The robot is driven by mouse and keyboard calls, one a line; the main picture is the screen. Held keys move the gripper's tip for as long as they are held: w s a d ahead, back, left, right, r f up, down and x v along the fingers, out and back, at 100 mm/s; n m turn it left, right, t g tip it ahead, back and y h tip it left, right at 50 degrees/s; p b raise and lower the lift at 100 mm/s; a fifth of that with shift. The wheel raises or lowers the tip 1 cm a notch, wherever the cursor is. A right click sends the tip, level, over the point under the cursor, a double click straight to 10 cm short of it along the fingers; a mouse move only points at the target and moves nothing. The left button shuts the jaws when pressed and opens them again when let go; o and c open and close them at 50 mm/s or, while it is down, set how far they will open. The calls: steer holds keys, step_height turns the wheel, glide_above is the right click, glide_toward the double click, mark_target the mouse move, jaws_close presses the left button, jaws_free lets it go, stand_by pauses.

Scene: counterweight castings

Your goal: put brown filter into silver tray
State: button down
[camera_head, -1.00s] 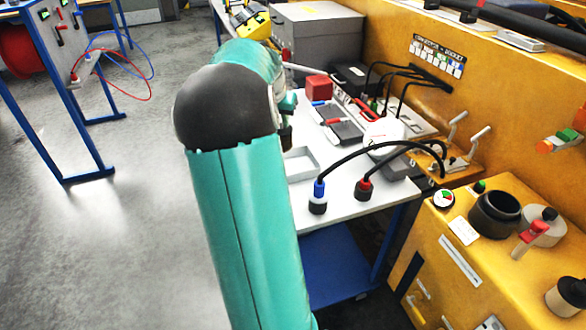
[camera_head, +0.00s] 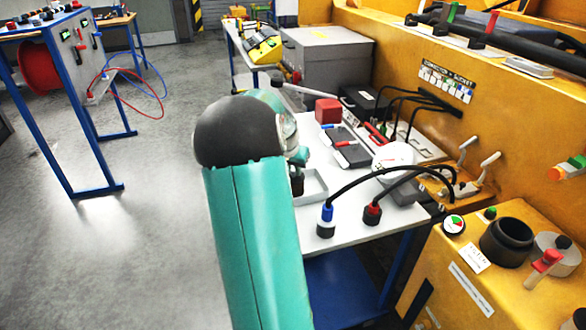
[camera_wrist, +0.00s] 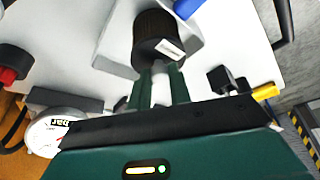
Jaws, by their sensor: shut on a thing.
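The brown filter (camera_wrist: 158,30) is a dark ribbed cylinder with a white label. My gripper (camera_wrist: 160,82) is shut on it in the wrist view. The silver tray (camera_wrist: 113,42) lies behind the filter there, and the filter overlaps its inner area. In the head view the tray (camera_head: 317,188) is a shallow grey box on the white table, partly hidden by my arm. The filter (camera_head: 297,184) shows as a dark piece at the tray's left side, below my gripper (camera_head: 298,162). Whether it touches the tray floor I cannot tell.
Blue and red cable plugs (camera_head: 326,221) stand at the table's front, right of the tray. A round white gauge (camera_head: 394,157) and grey block lie behind them. A dark flat case (camera_head: 348,148) and red cube (camera_head: 328,111) stand farther back. A yellow machine (camera_head: 470,270) borders the right.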

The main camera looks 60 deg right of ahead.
steer(key=c, duration=1.3)
jaws_free()
steer(key=shift+f, duration=0.15)
steer(key=v, duration=1.2)
steer(key=w+a+r+n+t+y, duration=0.1)
steer(key=w+a+r+n, duration=0.15)
steer(key=a, duration=0.75)
steer(key=w+a+r+n+t+y, duration=0.1)
steer(key=w+a+n+t, duration=0.15)
steer(key=a, duration=0.65)
steer(key=w+a+r+n+t+y, duration=0.1)
steer(key=w+a+r+n, duration=0.15)
steer(key=a, duration=0.75)
steer(key=s+a+f+n, duration=0.1)
steer(key=s+a+n, duration=0.2)
steer(key=a, duration=0.4)
steer(key=s+a+f+n+y, duration=0.1)
steer(key=s+a+n, duration=0.2)
steer(key=a, duration=0.4)
steer(key=s+a+f+n, duration=0.1)
steer(key=s+a+n, duration=0.2)
steer(key=a, duration=0.5)
steer(key=shift+s+t+y, duration=0.3)
steer(key=shift+s+t, duration=0.05)
